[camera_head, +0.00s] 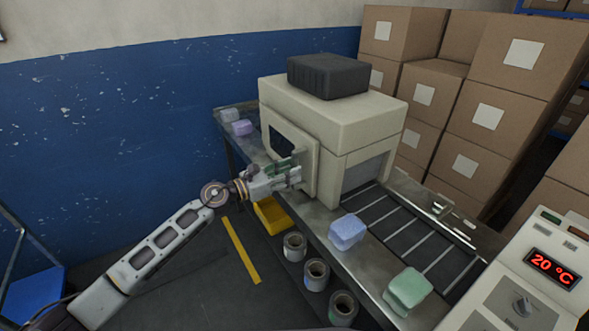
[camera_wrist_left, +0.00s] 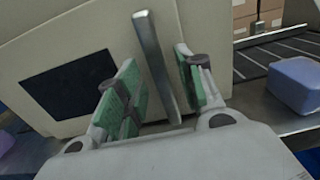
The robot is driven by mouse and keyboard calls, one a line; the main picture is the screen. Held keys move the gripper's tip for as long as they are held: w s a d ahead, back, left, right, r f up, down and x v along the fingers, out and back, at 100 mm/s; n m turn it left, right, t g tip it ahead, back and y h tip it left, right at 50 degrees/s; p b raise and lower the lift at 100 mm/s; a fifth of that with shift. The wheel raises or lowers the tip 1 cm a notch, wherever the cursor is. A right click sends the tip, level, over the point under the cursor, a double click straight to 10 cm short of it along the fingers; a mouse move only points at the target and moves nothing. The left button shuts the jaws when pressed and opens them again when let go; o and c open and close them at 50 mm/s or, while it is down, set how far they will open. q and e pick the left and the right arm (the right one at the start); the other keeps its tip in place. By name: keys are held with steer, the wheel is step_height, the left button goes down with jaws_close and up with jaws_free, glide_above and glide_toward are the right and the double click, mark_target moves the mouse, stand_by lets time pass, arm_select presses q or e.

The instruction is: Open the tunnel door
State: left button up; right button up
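The tunnel (camera_head: 335,125) is a cream box over the conveyor, with a dark block on top. Its door (camera_head: 308,150) is a cream panel with a dark window on the side facing my left arm; it also fills much of the left wrist view (camera_wrist_left: 120,30). A grey metal bar handle (camera_wrist_left: 157,65) stands on the door. My left gripper (camera_head: 296,168) is at the door, its green-padded fingers (camera_wrist_left: 160,88) apart on either side of the handle. A gap shows between handle and fingers in the wrist view. My right gripper is not in view.
The conveyor (camera_head: 405,240) runs toward the lower right, with a blue block (camera_head: 347,232) and a green block (camera_head: 407,290) on its near edge. Several cans and a yellow bin (camera_head: 273,214) stand below. A control panel (camera_head: 530,275) reads 20 °C. Stacked cartons (camera_head: 470,105) stand behind.

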arm_select(q)
steer(key=shift+x, duration=1.1)
jaws_close()
